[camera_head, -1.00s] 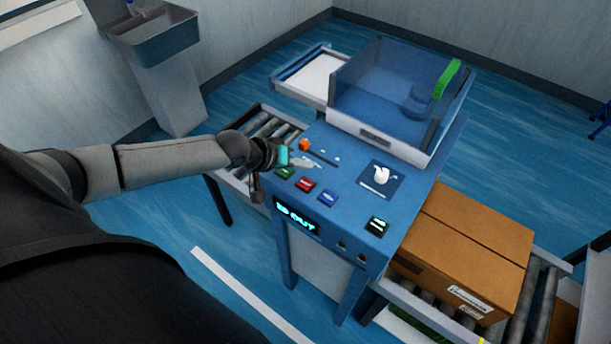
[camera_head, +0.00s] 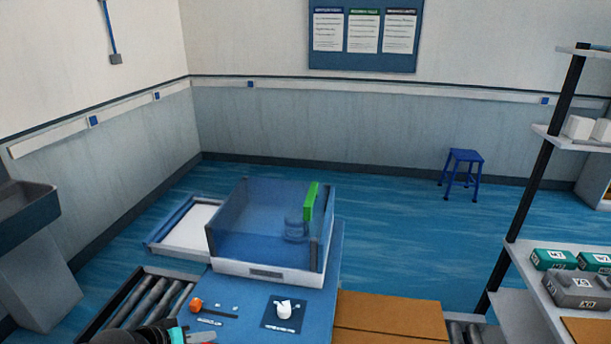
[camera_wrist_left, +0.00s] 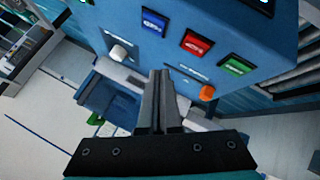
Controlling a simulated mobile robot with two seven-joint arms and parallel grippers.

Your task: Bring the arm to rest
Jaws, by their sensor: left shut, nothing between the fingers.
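My left arm shows only at the bottom edge of the head view, where a dark and teal part of the left gripper (camera_head: 177,335) is seen beside the blue test station (camera_head: 240,297). In the left wrist view the two dark fingers of the left gripper (camera_wrist_left: 163,75) lie together with nothing between them. Beyond them is the station's panel with a blue button (camera_wrist_left: 154,22), a red button (camera_wrist_left: 197,43), a green button (camera_wrist_left: 236,65) and an orange knob (camera_wrist_left: 207,92). My right gripper is in neither view.
A clear box with a green strip (camera_head: 311,202) stands on the station. Roller conveyors (camera_head: 150,302) lie at its left, a cardboard box (camera_head: 388,318) at its right. A shelf (camera_head: 535,290) stands far right, a sink (camera_head: 25,208) far left.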

